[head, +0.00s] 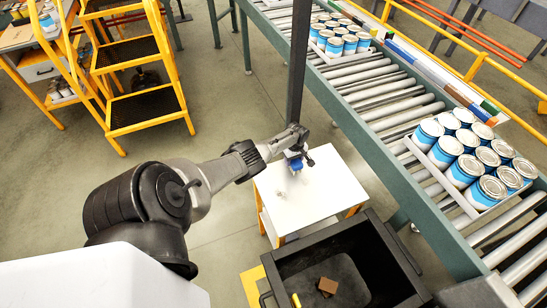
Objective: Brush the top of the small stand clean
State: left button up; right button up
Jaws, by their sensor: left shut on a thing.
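The small stand (318,192) has a white top and yellow-orange legs, and stands left of the roller conveyor. My left gripper (298,157) is over the back part of the top, shut on a small blue thing, likely the brush (295,165). The gripper hides much of the brush, and I cannot tell whether it touches the top. A faint small mark shows on the left part of the top; I cannot tell what it is. My right gripper is not in view.
A dark open bin (283,277) with a brown block (327,286) inside stands in front of the stand. The roller conveyor (392,105) carries trays of blue-and-white cans (468,168). A dark upright post rises behind the gripper. Yellow steps (143,110) stand at the left.

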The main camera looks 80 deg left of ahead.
pick_arm(q)
jog(key=r+p, duration=0.1)
jog(key=r, duration=0.1)
jog(key=w+r+p, duration=0.1)
jog(key=shift+d+r, duration=0.1)
jog(key=shift+r, duration=0.3)
jog(key=shift+r+p, duration=1.8)
jog(key=shift+p, duration=0.2)
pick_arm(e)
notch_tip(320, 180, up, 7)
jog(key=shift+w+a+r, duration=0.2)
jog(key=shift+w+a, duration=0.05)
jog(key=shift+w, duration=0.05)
